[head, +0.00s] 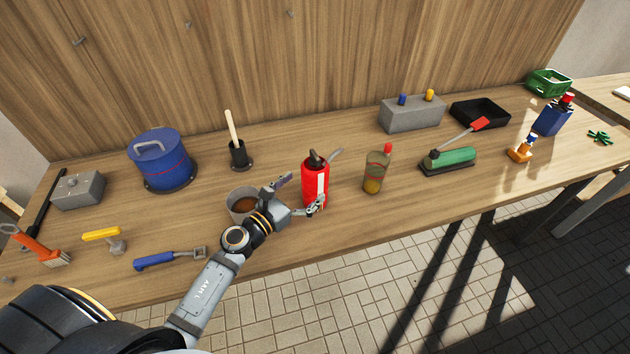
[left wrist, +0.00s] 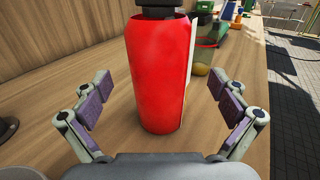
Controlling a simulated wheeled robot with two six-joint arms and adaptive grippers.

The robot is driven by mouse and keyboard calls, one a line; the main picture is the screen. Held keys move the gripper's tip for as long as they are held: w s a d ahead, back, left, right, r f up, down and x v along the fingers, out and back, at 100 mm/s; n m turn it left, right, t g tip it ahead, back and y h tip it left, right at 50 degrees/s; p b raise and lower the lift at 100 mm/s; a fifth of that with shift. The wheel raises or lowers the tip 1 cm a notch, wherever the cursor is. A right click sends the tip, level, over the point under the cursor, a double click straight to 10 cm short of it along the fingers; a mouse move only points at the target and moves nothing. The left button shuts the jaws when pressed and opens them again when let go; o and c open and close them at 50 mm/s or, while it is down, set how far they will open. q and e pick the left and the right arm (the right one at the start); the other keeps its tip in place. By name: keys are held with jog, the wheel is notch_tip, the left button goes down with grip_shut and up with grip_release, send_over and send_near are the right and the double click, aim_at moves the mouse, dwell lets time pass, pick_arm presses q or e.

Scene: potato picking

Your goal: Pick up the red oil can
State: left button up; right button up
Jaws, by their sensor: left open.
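The red oil can (head: 313,187) stands upright on the wooden workbench, with a black top and a grey spout pointing up to the right in the head view. In the left wrist view the red oil can (left wrist: 158,75) fills the middle, its top cut off by the frame. My left gripper (head: 300,194) is at the can, at its near side. In the left wrist view my left gripper (left wrist: 164,108) is open, one finger on each side of the can, with gaps between the pads and the can. My right gripper is not in view.
A grey pot (head: 236,206) with brown contents stands just left of the can, partly behind my arm. A bottle with a red cap (head: 375,173) stands to its right. A blue-handled tool (head: 168,259) lies near the front edge. A wooden wall closes off the back.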

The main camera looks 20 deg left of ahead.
pick_arm(q)
jog(key=p+x, duration=0.1)
jog(key=x, duration=0.4)
jog(key=shift+r, duration=0.1)
jog(key=shift+s+a, duration=0.1)
jog(key=shift+s, duration=0.1)
jog(key=shift+c, duration=1)
jog(key=c, duration=1.2)
jog(key=shift+w, duration=0.1)
jog(key=shift+c, duration=1)
jog(key=shift+r, duration=0.15)
